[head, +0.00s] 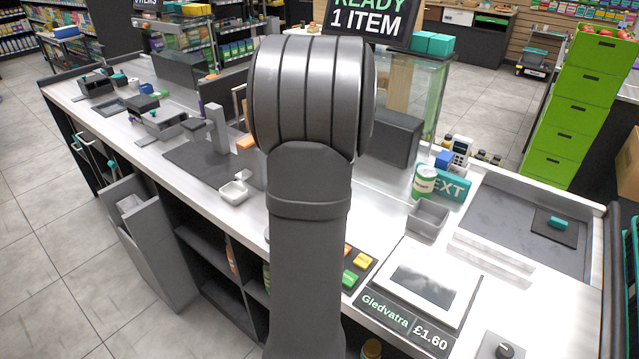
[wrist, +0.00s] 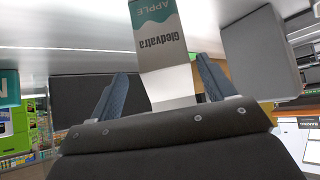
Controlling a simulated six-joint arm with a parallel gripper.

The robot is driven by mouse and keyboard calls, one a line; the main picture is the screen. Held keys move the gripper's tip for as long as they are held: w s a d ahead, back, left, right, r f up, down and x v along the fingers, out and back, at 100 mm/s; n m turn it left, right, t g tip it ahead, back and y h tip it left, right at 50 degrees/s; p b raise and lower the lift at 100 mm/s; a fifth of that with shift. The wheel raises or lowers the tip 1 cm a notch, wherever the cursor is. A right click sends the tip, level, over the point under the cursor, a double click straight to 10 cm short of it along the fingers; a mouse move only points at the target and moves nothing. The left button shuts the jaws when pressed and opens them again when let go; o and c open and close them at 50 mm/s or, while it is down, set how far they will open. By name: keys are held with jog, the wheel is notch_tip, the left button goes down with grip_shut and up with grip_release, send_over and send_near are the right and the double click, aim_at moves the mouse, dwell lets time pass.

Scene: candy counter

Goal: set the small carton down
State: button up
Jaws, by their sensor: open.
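The small carton (wrist: 163,45), with a grey and teal label reading "Gledvatra" and "APPLE", shows in the wrist view, upside down like the rest of that picture. It is between and beyond the two blue-grey fingers of my gripper (wrist: 161,72), which are spread apart. Its lower end runs out of the top of the picture, so its contact with the pale counter surface is not shown. In the head view my arm hides the carton and the gripper.
A grey block (wrist: 262,52) stands beside the carton in the wrist view.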

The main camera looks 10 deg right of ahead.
jog(key=shift+a+x, duration=0.2)
jog(key=shift+x, duration=1.05)
jog(key=shift+a+x, duration=0.2)
jog(key=shift+x, duration=1.1)
jog(key=shift+w+r, duration=0.15)
jog(key=shift+c, duration=0.2)
jog(key=c, duration=1.4)
jog(key=shift+o, duration=0.2)
jog(key=shift+r, duration=0.15)
